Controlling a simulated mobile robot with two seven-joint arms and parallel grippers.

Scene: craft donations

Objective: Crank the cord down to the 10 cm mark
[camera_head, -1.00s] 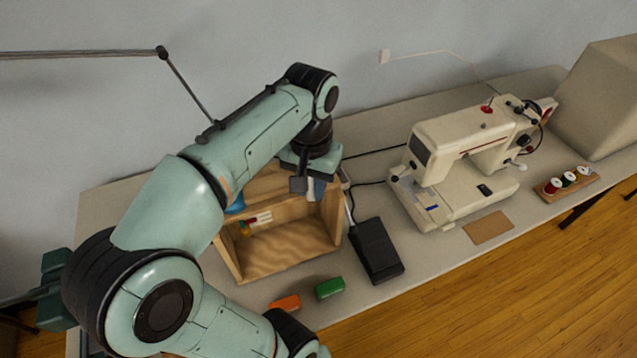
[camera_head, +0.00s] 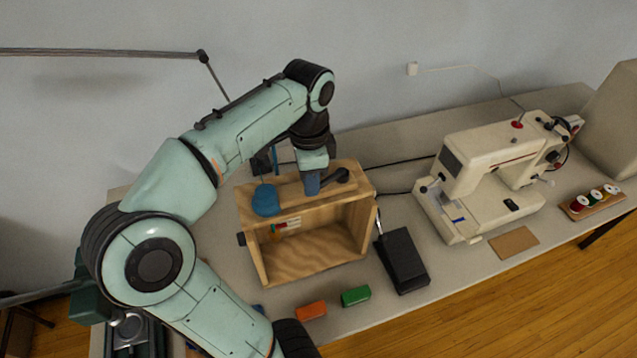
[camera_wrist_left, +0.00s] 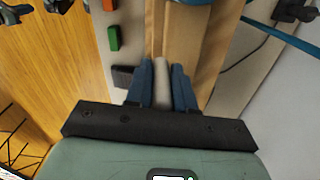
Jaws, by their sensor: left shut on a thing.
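A wooden box (camera_head: 358,197) with an open front stands on the table. A small scale with red, white and green marks (camera_head: 287,225) shows inside; I cannot read its numbers. A blue round piece (camera_head: 265,200) sits at its top left. A black bar with a round end (camera_head: 336,179), like a crank arm, lies over the top. My left gripper (camera_head: 312,187) points down beside this bar. In the left wrist view, its blue fingers (camera_wrist_left: 162,84) are shut on a pale upright grip (camera_wrist_left: 163,82). The cord cannot be made out clearly. My right gripper is not in view.
A black pedal (camera_head: 402,260) stands right of the box, with a sewing machine (camera_head: 480,185) beyond. An orange block (camera_head: 311,310) and a green block (camera_head: 355,296) lie in front, near the table edge. Thread spools (camera_head: 595,202) stand at the far right.

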